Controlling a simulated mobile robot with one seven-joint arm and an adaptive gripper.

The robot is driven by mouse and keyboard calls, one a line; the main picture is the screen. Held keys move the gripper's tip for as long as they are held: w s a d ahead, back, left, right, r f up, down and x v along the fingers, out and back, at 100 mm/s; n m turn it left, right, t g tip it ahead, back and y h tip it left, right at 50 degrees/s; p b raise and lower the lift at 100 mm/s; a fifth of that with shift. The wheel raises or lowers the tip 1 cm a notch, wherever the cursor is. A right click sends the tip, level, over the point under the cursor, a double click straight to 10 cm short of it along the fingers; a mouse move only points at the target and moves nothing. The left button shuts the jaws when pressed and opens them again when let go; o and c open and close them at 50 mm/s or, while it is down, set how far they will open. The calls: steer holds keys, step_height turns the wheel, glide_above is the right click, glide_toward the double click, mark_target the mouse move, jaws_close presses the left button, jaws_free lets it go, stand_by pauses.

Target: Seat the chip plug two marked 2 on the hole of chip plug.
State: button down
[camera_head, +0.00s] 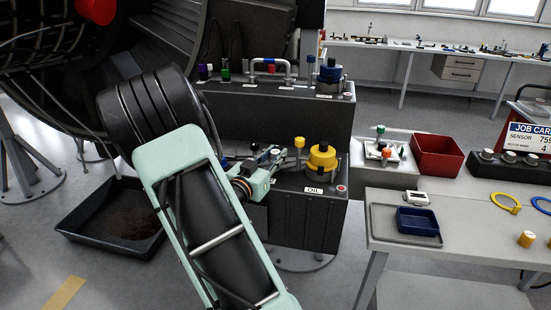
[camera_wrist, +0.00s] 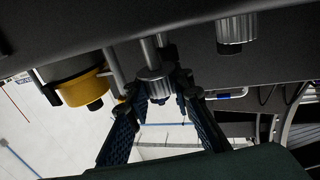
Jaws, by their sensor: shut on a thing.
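My gripper (camera_wrist: 166,95) is shut on a grey ridged plug (camera_wrist: 152,87) with a metal stem in the wrist view; no number mark can be read on it. A second grey ridged plug (camera_wrist: 237,30) shows at the upper right there, apart from my fingers. In the head view my gripper (camera_head: 276,156) is at the top of the lower black housing (camera_head: 312,215), left of the yellow cap. The plug between my fingers is too small to make out there. The hole of the chip plug cannot be told apart in either view.
A yellow cap (camera_head: 321,158) and a small yellow knob (camera_head: 299,143) stand close right of my gripper. The upper black shelf (camera_head: 310,118) with a blue cap (camera_head: 330,72) and pipe is behind. A workbench (camera_head: 455,225) with a blue tray (camera_head: 417,221) is at right.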

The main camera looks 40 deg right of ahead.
steer(key=shift+f+b, duration=2.1)
steer(key=shift+b, duration=0.15)
stand_by(1.7)
steer(key=c, duration=1.6)
jaws_free()
steer(key=shift+o, duration=0.3)
steer(key=o, duration=0.3)
steer(key=shift+r+p, duration=2.55)
steer(key=shift+r, duration=1)
